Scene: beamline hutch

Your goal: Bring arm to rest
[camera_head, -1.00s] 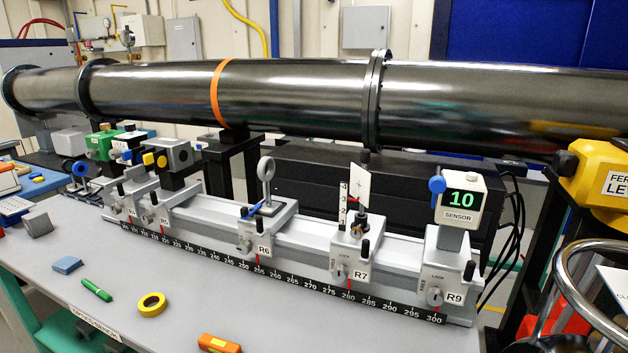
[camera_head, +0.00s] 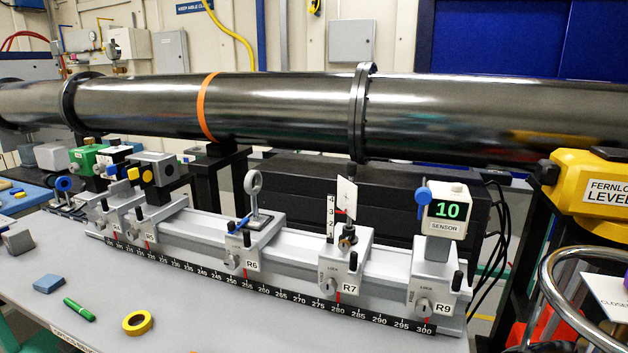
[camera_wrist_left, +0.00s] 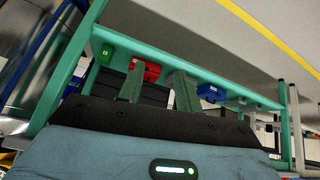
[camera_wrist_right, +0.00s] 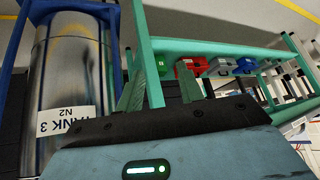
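My left gripper (camera_wrist_left: 158,88) shows only in the left wrist view; its two green fingers stand apart with nothing between them. My right gripper (camera_wrist_right: 158,92) shows only in the right wrist view; its fingers are also apart and empty. Neither arm shows in the head view. Beyond the left fingers is a teal frame (camera_wrist_left: 225,82) with red, green and blue boxes. A similar teal frame (camera_wrist_right: 215,50) shows beyond the right fingers.
A grey bench (camera_head: 50,255) carries a scaled rail, a sensor reading 10 (camera_head: 446,211), a blue block (camera_head: 48,284), a green marker (camera_head: 79,309) and yellow tape (camera_head: 137,322). A tank (camera_wrist_right: 72,80) stands left in the right wrist view. A metal ring (camera_head: 560,290) is at right.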

